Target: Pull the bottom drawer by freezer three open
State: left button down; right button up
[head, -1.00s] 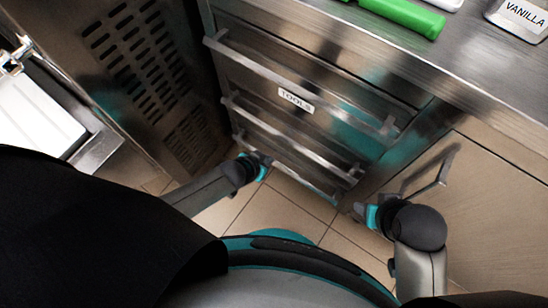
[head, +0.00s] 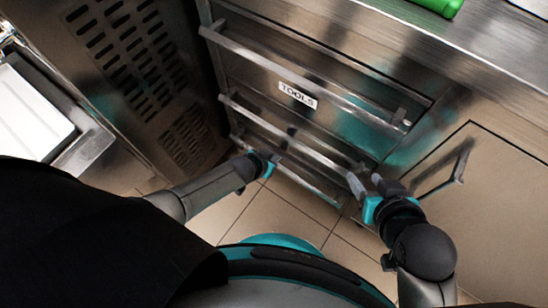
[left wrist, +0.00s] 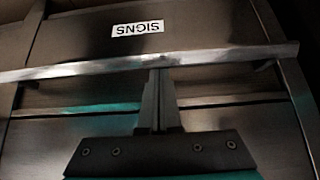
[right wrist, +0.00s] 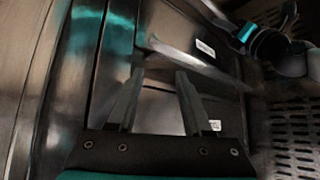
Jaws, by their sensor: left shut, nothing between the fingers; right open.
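The steel drawer stack stands ahead, its drawers shut. The lowest handle visible in the head view, the bottom drawer handle (head: 310,187), runs low above the floor. My left gripper (head: 274,160) is shut and empty at the lower drawers. My right gripper (head: 365,182) is open and empty at the right end of the lower drawers. Its spread fingers (right wrist: 158,75) show before a drawer front in the right wrist view, near a handle (right wrist: 180,55).
Above is a TOOLS label (head: 297,95) beneath the top handle (head: 290,70). A cabinet door with a handle (head: 450,175) stands to the right. A vented steel panel (head: 150,80) stands at left. Tiled floor (head: 225,212) lies between me and the drawers.

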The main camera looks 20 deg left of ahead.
pick_arm(q)
jog(key=shift+w+f, duration=0.1)
jog(key=shift+f, duration=0.05)
pick_arm(e)
jog(key=shift+w+a+t, duration=0.2)
jog(key=shift+a+t, duration=0.1)
jog(key=shift+a, duration=0.05)
